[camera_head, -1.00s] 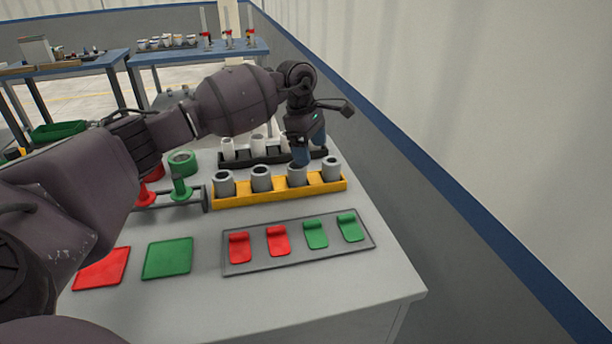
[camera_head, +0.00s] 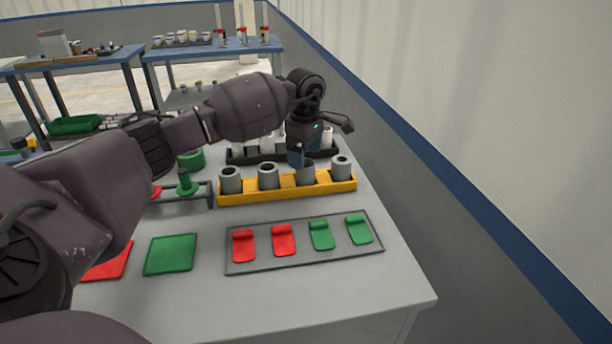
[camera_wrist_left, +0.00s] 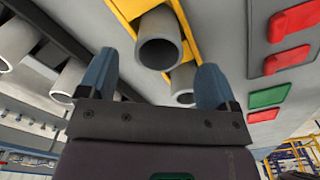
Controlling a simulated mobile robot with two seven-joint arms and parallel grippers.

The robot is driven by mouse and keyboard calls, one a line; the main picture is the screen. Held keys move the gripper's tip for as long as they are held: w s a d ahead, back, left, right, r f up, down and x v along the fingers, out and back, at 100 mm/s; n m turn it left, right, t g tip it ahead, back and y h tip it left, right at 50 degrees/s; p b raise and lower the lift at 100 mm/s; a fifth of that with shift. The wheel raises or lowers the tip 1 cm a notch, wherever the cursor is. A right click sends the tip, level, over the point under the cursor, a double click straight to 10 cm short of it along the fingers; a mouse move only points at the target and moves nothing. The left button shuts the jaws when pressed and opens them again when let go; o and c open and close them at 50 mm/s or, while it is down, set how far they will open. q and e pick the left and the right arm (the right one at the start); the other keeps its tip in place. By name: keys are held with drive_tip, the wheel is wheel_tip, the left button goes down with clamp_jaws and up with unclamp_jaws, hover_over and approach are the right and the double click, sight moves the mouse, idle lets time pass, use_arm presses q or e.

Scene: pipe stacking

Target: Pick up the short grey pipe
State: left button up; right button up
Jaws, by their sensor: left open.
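Several short grey pipes stand upright in a yellow rack (camera_head: 238,197), among them one at the left (camera_head: 230,181), one beside it (camera_head: 268,177) and one at the right end (camera_head: 341,169). My left gripper (camera_head: 299,156) is over the rack at the third grey pipe (camera_head: 306,174), partly hiding it. In the left wrist view, the blue fingers of my left gripper (camera_wrist_left: 155,80) are open, and a grey pipe's open end (camera_wrist_left: 159,50) shows beyond the gap between them. Contact cannot be told. My right gripper is not in view.
A black rack (camera_head: 240,159) with white pipes stands close behind. A grey tray (camera_head: 300,262) with red and green pieces lies in front. A green square (camera_head: 171,254) and a red square lie front left. A wall runs along the right.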

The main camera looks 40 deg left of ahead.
sight(306, 165)
use_arm(q)
wheel_tip(306, 165, down, 4)
drive_tip(key=shift+w+d+f, duration=0.1)
drive_tip(key=c, duration=1)
